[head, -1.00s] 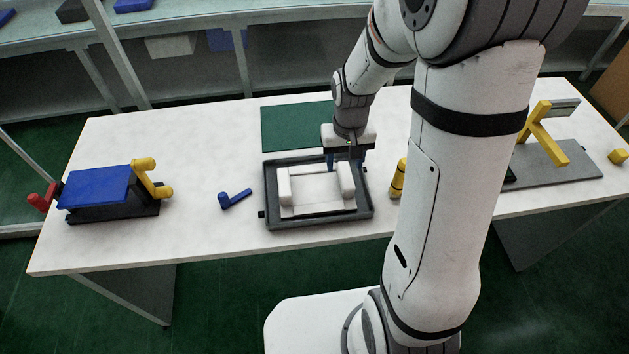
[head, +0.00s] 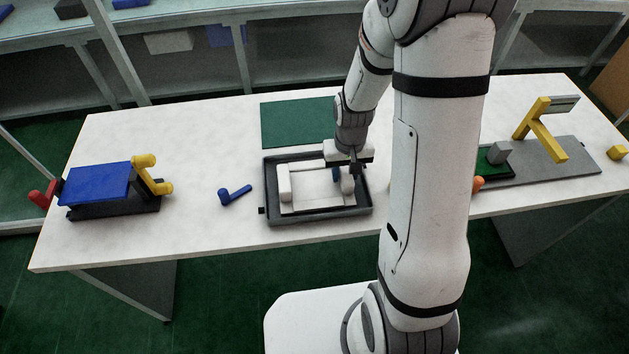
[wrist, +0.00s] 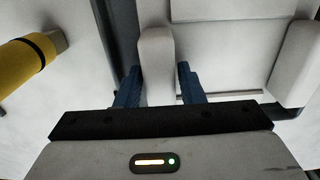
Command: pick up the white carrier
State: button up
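The white carrier (head: 315,202) lies in a dark grey tray (head: 268,190) on the table, with a raised bar at its left and right sides. My gripper (head: 347,176) is over the carrier's right bar in the head view. In the wrist view its two blue fingers (wrist: 158,88) stand on either side of one white carrier bar (wrist: 156,60). The fingers are apart, with a gap showing at the right finger. Whether the left finger touches the bar I cannot tell. My gripper partly hides the right bar in the head view.
A blue handle piece (head: 235,195) lies left of the tray, and a green mat (head: 297,123) behind it. A yellow cylinder (wrist: 28,62) is beside the tray. A blue-topped fixture (head: 97,185) stands at left, a grey plate with a yellow stand (head: 541,130) at right.

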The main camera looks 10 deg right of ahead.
grip_shut()
notch_tip(320, 180, up, 10)
jog(key=shift+r, duration=0.1)
dwell(0.6)
